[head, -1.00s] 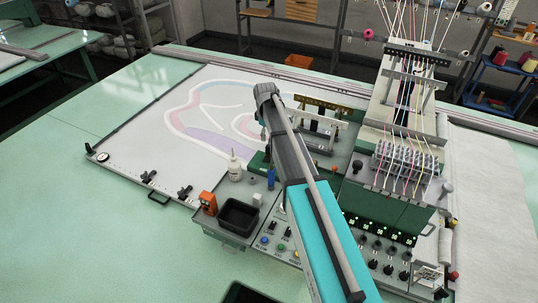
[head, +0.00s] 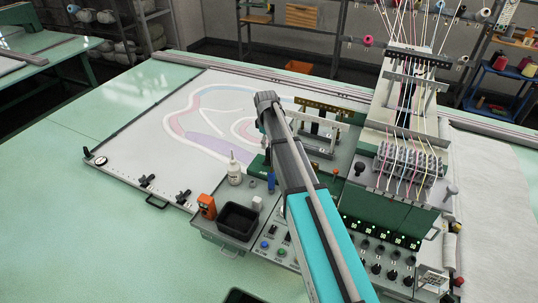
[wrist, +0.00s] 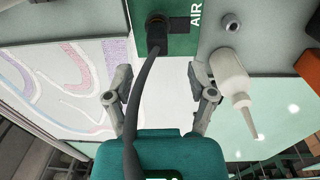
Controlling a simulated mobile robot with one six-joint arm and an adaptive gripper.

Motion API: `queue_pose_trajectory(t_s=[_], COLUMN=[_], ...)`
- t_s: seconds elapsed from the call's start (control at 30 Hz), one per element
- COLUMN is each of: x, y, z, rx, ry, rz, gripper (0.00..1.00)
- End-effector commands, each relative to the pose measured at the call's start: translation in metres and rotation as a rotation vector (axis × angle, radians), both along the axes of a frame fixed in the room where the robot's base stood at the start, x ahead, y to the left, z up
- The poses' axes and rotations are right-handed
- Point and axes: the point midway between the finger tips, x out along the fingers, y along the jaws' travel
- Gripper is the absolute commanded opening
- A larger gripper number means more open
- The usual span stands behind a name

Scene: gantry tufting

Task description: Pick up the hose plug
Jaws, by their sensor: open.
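The hose plug (wrist: 157,38) is a dark, rounded piece against the green panel (wrist: 180,42) marked AIR, at the top of the wrist view. I cannot tell how deep it sits. A black hose (wrist: 136,98) bends down from it and passes in front of my gripper's body. My gripper (wrist: 160,92) is open, its two fingers apart on either side of the hose and below the plug in the picture. Nothing is gripped. In the head view, my arm hides the plug and the fingers.
A white nozzle bottle (head: 234,170) stands left of my arm; it is close to the right finger in the wrist view (wrist: 230,75). A black tray (head: 238,221) and an orange device (head: 207,206) are nearby. The threaded tufting head (head: 408,165) stands right of my arm.

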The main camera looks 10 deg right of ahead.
Motion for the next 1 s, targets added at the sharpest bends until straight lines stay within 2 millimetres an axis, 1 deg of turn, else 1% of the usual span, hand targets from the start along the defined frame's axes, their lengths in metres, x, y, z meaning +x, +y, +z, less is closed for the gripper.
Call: queue_pose_trajectory(t_s=[0.03, 0.53, 0.7, 1.0], x=[0.0, 0.001, 0.001, 0.001], y=[-0.001, -0.006, -0.006, -0.006], z=[-0.006, -0.043, -0.048, -0.047], rx=[0.0, 0.0, 0.0, 0.0], ry=[0.0, 0.0, 0.0, 0.0], rz=[0.0, 0.0, 0.0, 0.0], gripper=[0.71, 0.71, 0.71, 0.71])
